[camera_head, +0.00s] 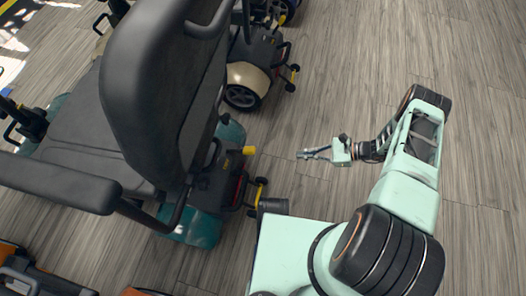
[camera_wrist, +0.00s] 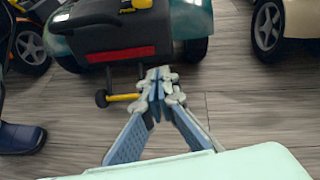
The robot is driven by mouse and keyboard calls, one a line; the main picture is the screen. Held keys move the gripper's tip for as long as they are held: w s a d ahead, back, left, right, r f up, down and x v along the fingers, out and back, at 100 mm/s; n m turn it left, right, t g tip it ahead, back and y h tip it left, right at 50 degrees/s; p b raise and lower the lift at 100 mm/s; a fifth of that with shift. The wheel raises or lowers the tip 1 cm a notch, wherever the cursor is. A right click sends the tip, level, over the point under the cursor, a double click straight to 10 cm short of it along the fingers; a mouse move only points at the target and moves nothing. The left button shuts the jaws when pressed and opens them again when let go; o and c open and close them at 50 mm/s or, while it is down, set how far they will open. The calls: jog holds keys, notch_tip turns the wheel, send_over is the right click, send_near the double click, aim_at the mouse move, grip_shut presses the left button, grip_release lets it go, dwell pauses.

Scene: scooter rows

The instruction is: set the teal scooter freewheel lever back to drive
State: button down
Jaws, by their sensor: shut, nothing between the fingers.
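The teal scooter (camera_head: 190,228) stands at the left in the head view, its seat back leaning over the rear. Its rear also shows at the top of the wrist view (camera_wrist: 188,20). A yellow handle (camera_head: 249,150) sticks out from its dark rear housing; its yellow part also shows at the top edge of the wrist view (camera_wrist: 141,4). A yellow bar with a black end sits lower at the rear. I cannot tell the lever's setting. My gripper (camera_head: 301,155) is shut and empty, apart from the scooter and to the right of the handle. Its fingertips (camera_wrist: 158,74) meet below the rear housing.
A cream scooter (camera_head: 245,78) stands beyond the teal one. An orange scooter (camera_head: 20,280) is at the bottom left. A dark round-topped thing (camera_wrist: 20,138) is at the wrist view's left; I cannot tell what it is. The wood floor behind the scooters is clear.

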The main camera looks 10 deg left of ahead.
jog(key=s+a, duration=0.1)
jog(key=s+a+f+m+y, duration=0.1)
jog(key=a, duration=0.1)
jog(key=s+a+m+t+y, duration=0.1)
jog(key=shift+a+f, duration=0.35)
jog(key=b, duration=0.2)
send_near(242, 151)
jog(key=shift+w+a+f, duration=0.2)
jog(key=shift+a+f, duration=0.35)
jog(key=shift+f, duration=0.1)
jog(key=shift+w+a+f, duration=0.2)
jog(key=shift+a+f, duration=0.35)
jog(key=shift+f, duration=0.1)
jog(key=shift+w+a+f, duration=0.2)
jog(key=shift+a+f, duration=0.3)
jog(key=shift+f, duration=0.15)
jog(key=shift+r, duration=0.1)
jog(key=shift+r+h+p, duration=0.4)
jog(key=shift+p, duration=0.6)
